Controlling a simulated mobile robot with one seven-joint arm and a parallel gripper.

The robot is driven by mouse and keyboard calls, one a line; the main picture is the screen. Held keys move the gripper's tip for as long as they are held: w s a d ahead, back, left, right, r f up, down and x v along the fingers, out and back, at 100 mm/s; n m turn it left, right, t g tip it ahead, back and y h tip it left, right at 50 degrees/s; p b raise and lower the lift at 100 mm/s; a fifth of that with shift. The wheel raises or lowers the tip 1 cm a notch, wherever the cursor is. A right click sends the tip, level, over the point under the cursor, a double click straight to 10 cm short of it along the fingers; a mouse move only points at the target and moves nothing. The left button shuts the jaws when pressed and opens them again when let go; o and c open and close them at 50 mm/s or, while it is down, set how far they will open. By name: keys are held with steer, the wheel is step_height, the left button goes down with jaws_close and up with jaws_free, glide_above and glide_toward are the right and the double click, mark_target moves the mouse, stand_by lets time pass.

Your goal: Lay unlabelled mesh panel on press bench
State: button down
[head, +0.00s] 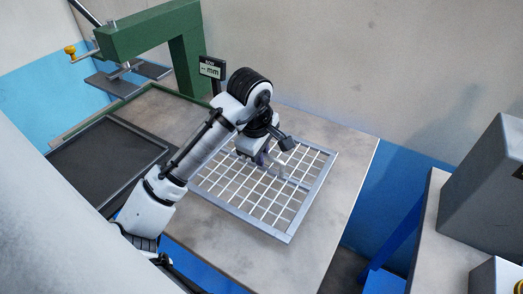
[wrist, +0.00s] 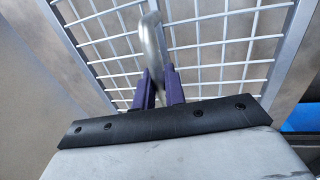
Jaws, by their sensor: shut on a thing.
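The mesh panel (head: 292,231) is a square grey metal frame with a wide light grid. It shows no label in the head view. It lies over, or just above, the bare right part of the press bench (head: 350,160); I cannot tell whether it touches. My gripper (head: 268,160) is over the panel's middle. In the wrist view the purple fingers of my gripper (wrist: 159,88) are shut on a curved grey handle (wrist: 153,45) that stands up from the panel. The mesh panel (wrist: 215,35) fills the upper part of that view. My arm hides the panel's left corner.
A green press (head: 150,35) stands at the bench's back left, with a dark framed tray (head: 107,160) in front of it. A small display reading "-- mm" (head: 211,68) stands behind my arm. Grey machines (head: 485,180) stand on a separate table at the right.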

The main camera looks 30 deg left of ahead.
steer(key=shift+f+b, duration=1.2)
steer(key=shift+f, duration=1.1)
steer(key=c, duration=1.4)
jaws_free()
steer(key=shift+o, duration=0.2)
step_height(320, 180, up, 14)
steer(key=s, duration=0.2)
steer(key=shift+s+f, duration=0.25)
steer(key=shift+s, duration=0.1)
